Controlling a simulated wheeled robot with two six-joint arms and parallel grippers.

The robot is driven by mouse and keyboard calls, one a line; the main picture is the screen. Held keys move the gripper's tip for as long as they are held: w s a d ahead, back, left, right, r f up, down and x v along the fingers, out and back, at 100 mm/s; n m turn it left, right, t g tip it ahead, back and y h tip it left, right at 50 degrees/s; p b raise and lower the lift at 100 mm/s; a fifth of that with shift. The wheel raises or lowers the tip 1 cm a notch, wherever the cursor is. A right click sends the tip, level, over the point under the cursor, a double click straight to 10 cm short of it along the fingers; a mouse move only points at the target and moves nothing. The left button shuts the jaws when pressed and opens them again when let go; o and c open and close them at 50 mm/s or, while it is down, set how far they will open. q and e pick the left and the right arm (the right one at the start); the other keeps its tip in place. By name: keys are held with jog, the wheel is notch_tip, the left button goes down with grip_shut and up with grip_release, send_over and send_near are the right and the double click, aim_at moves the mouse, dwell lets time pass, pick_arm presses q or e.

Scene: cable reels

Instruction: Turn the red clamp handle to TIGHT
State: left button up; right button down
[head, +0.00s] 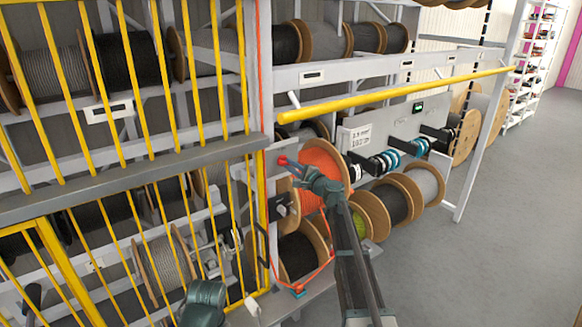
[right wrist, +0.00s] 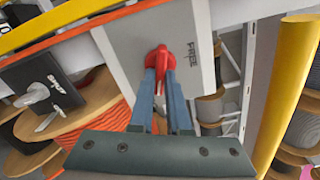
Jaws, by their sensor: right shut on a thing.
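The red clamp handle (head: 283,160) is on a pale upright by the orange cable reel (head: 322,165). In the right wrist view the handle (right wrist: 161,56) sits on a grey plate (right wrist: 125,45), its lever running down between my fingers. Dark lettering, which seems to read FREE, is right of it on the plate; no TIGHT mark is readable. My right gripper (head: 293,167) is shut on the handle; its blue fingers (right wrist: 160,82) lie on either side of the lever. A dark teal part of my left arm shows at the bottom of the head view; its fingers are unclear.
A yellow rail (head: 395,95) runs across in front of the rack, right of the handle. Yellow bars (head: 205,70) and a grey beam (head: 130,170) stand at the left. Black and grey reels (head: 390,202) sit lower right. The grey floor (head: 500,240) at right is clear.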

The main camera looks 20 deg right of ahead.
jog(key=shift+m, duration=0.6)
jog(key=shift+f+m, duration=0.1)
jog(key=shift+m, duration=0.2)
jog(key=c, duration=0.9)
grip_release()
jog(key=shift+s, duration=0.15)
jog(key=v, duration=1.3)
jog(key=shift+s+d, duration=0.1)
jog(key=shift+s, duration=0.2)
